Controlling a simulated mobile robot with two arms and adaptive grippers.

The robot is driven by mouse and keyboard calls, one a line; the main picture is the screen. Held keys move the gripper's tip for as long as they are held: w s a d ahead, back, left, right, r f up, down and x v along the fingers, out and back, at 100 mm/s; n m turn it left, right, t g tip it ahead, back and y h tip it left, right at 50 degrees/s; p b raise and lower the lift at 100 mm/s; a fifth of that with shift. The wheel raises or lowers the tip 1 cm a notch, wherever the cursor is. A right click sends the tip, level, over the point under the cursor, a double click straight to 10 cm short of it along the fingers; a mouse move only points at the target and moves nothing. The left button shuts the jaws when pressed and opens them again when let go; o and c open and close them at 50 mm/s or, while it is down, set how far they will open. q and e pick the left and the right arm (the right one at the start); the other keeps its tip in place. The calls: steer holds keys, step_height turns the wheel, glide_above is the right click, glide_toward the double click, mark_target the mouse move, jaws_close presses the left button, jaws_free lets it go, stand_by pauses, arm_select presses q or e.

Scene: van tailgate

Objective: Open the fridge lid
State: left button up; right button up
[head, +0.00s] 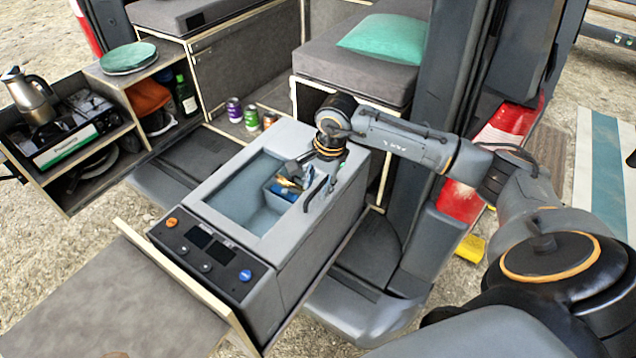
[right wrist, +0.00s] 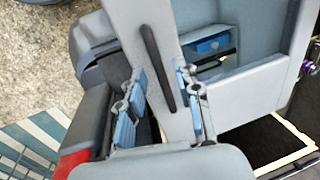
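The grey fridge (head: 290,262) stands in the middle of the head view, with knobs and dark displays on its near end. Its top opening is uncovered, showing a pale blue interior (head: 236,196) with blue and yellow packs (head: 284,186) inside. I cannot make out a separate lid panel. A dark bar handle (head: 315,192) lies along the right rim; the bar also shows in the right wrist view (right wrist: 158,68). My right gripper (head: 318,176) is over this rim, its fingers apart (right wrist: 160,80) on either side of the grey strip. Contact is unclear. My left gripper is out of view.
A camp stove (head: 75,138) with a kettle (head: 33,95) sits in the left drawer unit. Several cans (head: 251,117) stand behind the fridge. A grey tabletop (head: 110,310) is at the front left. The van's pillar (head: 440,130) rises behind my right arm.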

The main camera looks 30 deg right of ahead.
jaws_close()
